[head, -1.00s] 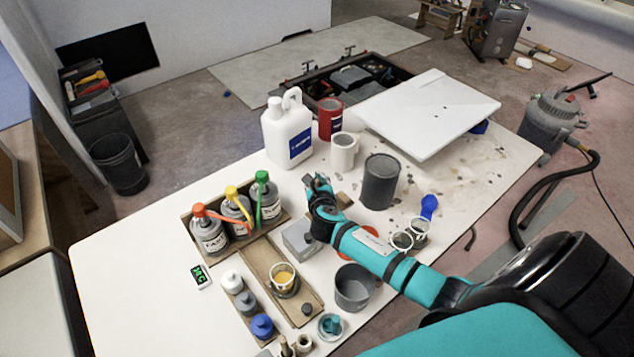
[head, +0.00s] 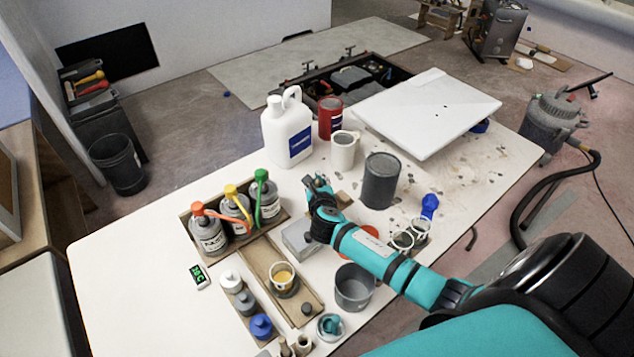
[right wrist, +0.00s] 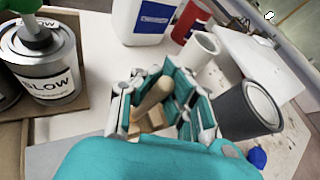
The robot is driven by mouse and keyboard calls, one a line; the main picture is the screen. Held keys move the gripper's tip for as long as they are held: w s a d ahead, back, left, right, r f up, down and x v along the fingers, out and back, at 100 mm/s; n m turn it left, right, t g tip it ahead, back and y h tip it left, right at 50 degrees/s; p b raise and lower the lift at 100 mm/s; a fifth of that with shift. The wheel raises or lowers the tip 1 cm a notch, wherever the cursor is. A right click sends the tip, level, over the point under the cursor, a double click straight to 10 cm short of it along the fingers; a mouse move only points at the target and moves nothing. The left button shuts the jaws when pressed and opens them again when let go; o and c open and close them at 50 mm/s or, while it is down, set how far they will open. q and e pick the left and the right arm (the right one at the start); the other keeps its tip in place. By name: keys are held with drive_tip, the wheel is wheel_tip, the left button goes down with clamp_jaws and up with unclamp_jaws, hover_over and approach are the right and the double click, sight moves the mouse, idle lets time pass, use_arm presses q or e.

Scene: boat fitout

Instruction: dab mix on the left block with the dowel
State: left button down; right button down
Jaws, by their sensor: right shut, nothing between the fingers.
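My right gripper (head: 318,184) is over the middle of the table, shut with nothing held between its fingers. In the right wrist view its fingers (right wrist: 155,85) frame a pale wooden dowel (right wrist: 150,102), which leans over a brown wooden piece (right wrist: 155,122). In the head view the dowel is hidden by my gripper; a brown wooden block (head: 343,200) shows just right of it. A grey block (head: 299,238) lies below the gripper. I cannot tell which one is the left block. A cup with yellow mix (head: 283,277) stands on a wooden board. My left gripper is not in view.
Several pump cans (head: 208,236) stand in a wooden tray at left. A white jug (head: 287,135), red can (head: 330,118), white cup (head: 343,152) and dark grey can (head: 379,181) stand behind. A grey pot (head: 354,287) is near my forearm.

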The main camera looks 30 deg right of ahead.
drive_tip(key=shift+f+b, duration=0.3)
drive_tip(key=shift+f, duration=0.15)
idle(0.3)
drive_tip(key=shift+f, duration=0.1)
idle(1.3)
drive_tip(key=shift+p, duration=0.35)
wheel_tip(320, 180, up, 7)
drive_tip(key=p, duration=0.8)
idle(0.5)
